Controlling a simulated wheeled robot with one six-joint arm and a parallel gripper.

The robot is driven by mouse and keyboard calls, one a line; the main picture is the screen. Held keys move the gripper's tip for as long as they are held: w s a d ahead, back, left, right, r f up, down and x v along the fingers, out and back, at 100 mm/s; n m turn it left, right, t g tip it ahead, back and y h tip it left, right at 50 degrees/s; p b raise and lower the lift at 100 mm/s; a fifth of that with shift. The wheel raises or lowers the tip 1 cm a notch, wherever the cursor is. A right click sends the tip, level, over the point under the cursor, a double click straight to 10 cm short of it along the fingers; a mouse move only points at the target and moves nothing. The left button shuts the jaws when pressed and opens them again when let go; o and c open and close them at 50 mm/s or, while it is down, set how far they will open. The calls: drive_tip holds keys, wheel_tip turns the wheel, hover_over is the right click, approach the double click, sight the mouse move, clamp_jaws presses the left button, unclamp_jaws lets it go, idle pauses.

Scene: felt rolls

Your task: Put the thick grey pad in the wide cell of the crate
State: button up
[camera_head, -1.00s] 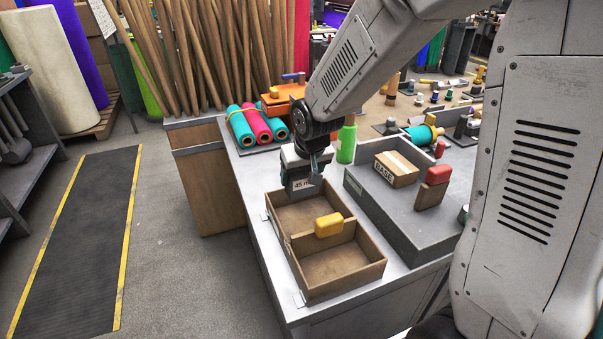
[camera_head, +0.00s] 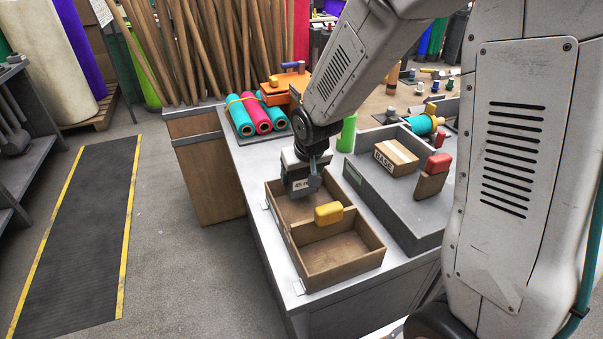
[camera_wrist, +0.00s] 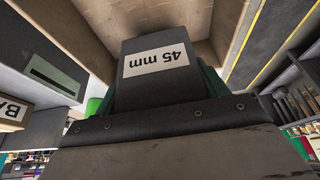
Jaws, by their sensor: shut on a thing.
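The thick grey pad (camera_head: 300,187) is a dark grey block with a white "45 mm" label. It also shows large in the wrist view (camera_wrist: 160,80), with wooden walls on either side beyond it. My gripper (camera_head: 310,178) is shut on it and holds it upright at the far cell of the crate. The wooden crate (camera_head: 345,267) is split by a divider into a far cell and a near cell. The far cell looks the wider, and its floor is partly hidden behind the pad and gripper. I cannot tell whether the pad touches the floor.
A yellow block (camera_head: 328,214) sits on the crate's divider. A grey tray (camera_head: 408,210) to the right holds a "BASE" box (camera_head: 395,157) and a red-topped brown block (camera_head: 432,178). Coloured rolls (camera_head: 258,116) lie behind. The near cell is empty.

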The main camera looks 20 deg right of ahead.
drive_tip(key=shift+f, duration=0.45)
idle(0.3)
drive_tip(key=o, duration=1.3)
drive_tip(key=shift+v, duration=3.9)
